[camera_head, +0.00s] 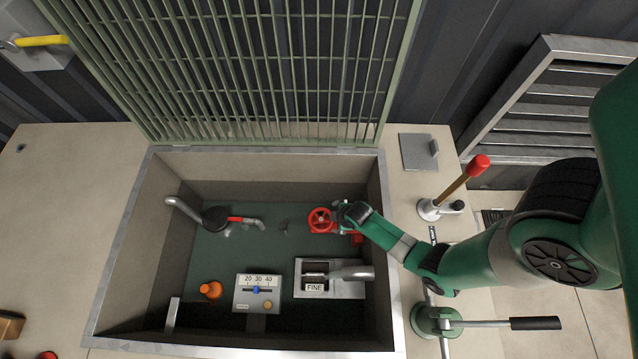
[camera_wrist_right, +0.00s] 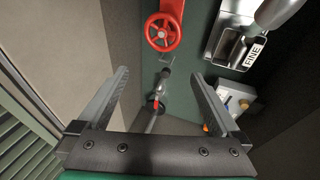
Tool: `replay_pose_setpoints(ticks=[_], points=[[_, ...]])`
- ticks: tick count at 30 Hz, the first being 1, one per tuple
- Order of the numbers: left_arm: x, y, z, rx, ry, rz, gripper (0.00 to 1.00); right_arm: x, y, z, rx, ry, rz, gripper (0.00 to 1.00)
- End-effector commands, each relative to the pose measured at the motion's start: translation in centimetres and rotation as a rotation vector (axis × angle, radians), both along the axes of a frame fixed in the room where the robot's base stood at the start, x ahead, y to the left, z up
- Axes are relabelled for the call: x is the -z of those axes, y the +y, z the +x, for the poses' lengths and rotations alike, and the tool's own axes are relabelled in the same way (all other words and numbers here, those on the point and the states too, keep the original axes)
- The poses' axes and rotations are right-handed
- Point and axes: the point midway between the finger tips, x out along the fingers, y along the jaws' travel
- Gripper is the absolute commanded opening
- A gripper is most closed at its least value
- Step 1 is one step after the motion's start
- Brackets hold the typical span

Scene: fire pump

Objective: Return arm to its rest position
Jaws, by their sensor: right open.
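My green right arm (camera_head: 470,258) comes in from the right and reaches over the wall of the recessed box. Its right gripper (camera_head: 347,212) is inside the box, close to the red handwheel (camera_head: 320,220). In the right wrist view the two fingers of the right gripper (camera_wrist_right: 163,92) are spread wide with nothing between them. The red handwheel (camera_wrist_right: 162,32) shows beyond the fingertips and apart from them. My left gripper is not in view.
A slatted lid (camera_head: 270,70) stands open behind. A red-topped lever (camera_head: 455,185) and a black-handled lever (camera_head: 490,323) stand near the arm. The box also holds a slider panel (camera_head: 245,300), an orange knob (camera_head: 211,290) and a FINE-labelled unit (camera_head: 314,287).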

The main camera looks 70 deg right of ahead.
Motion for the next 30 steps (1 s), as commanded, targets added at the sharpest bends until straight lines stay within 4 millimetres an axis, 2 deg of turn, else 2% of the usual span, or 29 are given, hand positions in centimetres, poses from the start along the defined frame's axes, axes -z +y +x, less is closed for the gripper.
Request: replay_pose_setpoints(ticks=[1, 6, 9, 23, 26, 29, 30], points=[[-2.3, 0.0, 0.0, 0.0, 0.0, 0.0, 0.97, -2.2, 0.2, -0.3, -0.001, 0.001, 0.0, 1.0], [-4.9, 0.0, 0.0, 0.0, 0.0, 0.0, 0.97, -4.4, 0.8, -1.1, 0.0, 0.001, 0.0, 1.0], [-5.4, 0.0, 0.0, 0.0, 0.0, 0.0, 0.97, -4.7, 1.0, -1.3, 0.0, 0.0, 0.0, 1.0], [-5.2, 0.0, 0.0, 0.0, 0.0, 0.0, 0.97, -4.5, 1.3, -1.1, -0.012, -0.001, -0.001, 1.0], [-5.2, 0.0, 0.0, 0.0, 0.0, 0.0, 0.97, -5.7, 1.2, 1.6, -0.048, -0.038, -0.018, 1.0], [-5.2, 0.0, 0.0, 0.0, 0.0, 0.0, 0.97, -8.8, 0.6, 7.1, -0.097, -0.125, -0.056, 1.0], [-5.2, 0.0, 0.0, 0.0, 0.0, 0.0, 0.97, -10.6, 0.4, 9.8, -0.118, -0.175, -0.075, 1.0]])
